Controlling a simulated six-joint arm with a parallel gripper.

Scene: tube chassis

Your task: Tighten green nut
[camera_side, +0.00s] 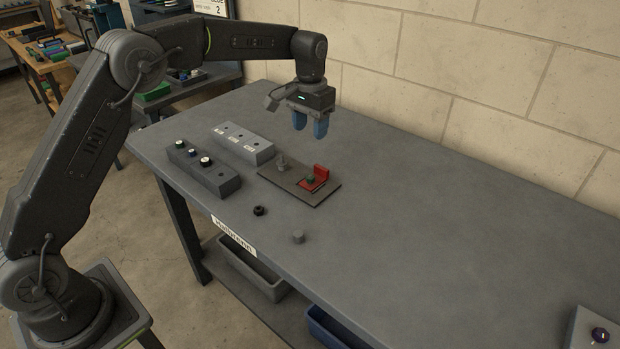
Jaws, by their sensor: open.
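A small dark green piece (311,179), which looks like the green nut, sits at the red bracket (320,171) on a flat brown-grey board (294,193). I cannot tell how far it is seated.
The dark holder block (222,186) also carries blue and white-topped pieces. A lighter labelled block (240,143) stands behind it. A grey post (281,163) rises from the board. A black nut (259,211) and grey cylinder (298,237) lie in front. The table's right side is mostly clear.

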